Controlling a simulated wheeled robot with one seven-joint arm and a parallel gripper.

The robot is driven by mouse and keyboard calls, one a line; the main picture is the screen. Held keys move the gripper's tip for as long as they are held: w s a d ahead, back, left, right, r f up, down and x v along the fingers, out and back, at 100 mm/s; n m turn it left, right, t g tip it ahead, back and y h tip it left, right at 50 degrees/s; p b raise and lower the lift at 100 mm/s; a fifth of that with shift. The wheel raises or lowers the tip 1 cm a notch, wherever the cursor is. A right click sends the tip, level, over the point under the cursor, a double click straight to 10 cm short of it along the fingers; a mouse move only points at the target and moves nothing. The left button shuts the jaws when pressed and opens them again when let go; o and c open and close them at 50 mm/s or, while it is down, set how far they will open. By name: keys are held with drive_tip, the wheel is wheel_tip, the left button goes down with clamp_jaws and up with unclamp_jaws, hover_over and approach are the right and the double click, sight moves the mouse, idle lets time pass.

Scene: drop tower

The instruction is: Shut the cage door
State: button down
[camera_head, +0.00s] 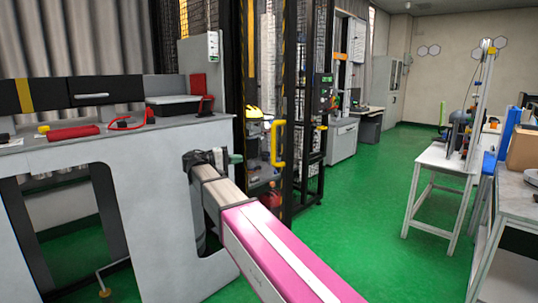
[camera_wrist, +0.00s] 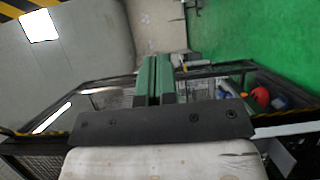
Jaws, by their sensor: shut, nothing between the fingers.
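The cage door (camera_head: 289,85) is a tall dark-framed panel with mesh, in the middle of the head view. A yellow handle (camera_head: 278,143) stands upright on its near edge. The door looks swung out from the cage, but I cannot tell its exact angle. My gripper (camera_head: 236,158) is at the end of my pink arm, left of the handle and apart from it in the picture. In the wrist view my gripper (camera_wrist: 157,75) shows its green fingers together, with nothing between them. Dark frame bars pass behind the fingers there; I cannot tell whether they touch.
A grey workbench (camera_head: 150,165) with red tools fills the left, close to my arm. A yellow helmet (camera_head: 253,112) shows inside the cage. White tables (camera_head: 440,160) stand at the right. The green floor (camera_head: 365,200) between is clear.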

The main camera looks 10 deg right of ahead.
drive_tip(key=w+d, duration=0.2)
drive_tip(key=d, duration=1.1)
drive_tip(key=shift+d+r, duration=0.25)
drive_tip(key=shift+r, duration=0.15)
drive_tip(key=shift+w, duration=0.1)
